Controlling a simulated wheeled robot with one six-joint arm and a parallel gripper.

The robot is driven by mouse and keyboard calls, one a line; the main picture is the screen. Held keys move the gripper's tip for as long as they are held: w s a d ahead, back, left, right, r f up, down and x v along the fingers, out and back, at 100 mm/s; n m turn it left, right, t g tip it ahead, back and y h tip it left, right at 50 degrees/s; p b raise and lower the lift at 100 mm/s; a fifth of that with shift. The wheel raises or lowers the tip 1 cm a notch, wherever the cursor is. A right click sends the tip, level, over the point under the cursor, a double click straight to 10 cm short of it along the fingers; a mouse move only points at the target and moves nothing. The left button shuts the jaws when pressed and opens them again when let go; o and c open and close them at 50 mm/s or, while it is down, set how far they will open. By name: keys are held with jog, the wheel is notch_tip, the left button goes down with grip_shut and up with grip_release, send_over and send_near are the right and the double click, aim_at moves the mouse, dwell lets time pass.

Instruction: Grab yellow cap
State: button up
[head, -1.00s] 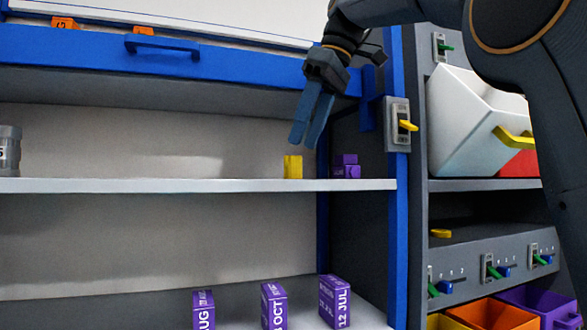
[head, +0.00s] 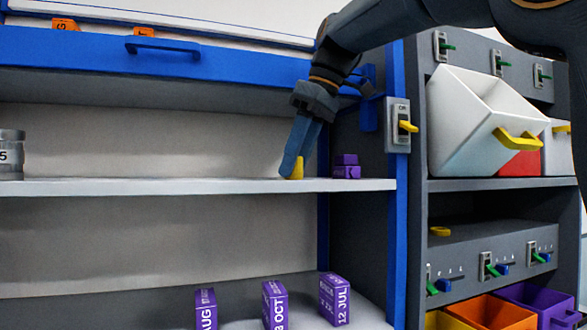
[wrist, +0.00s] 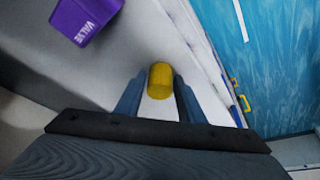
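The yellow cap (head: 297,170) stands on the upper white shelf, near its right end. My gripper (head: 291,176) is lowered to the shelf at the cap, and its fingers hide part of the cap in the head view. In the wrist view the yellow cap (wrist: 160,80) lies between the tips of my gripper's two fingers (wrist: 158,88). The fingers are apart, with small gaps visible on both sides of the cap.
Purple blocks (head: 346,167) sit on the shelf just right of the cap; one shows in the wrist view (wrist: 85,18). A blue post with a yellow-levered switch (head: 403,125) stands to the right. Purple boxes (head: 275,304) stand on the lower shelf.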

jog(key=c, duration=0.6)
jog(key=shift+c, duration=0.2)
jog(key=shift+r, duration=0.15)
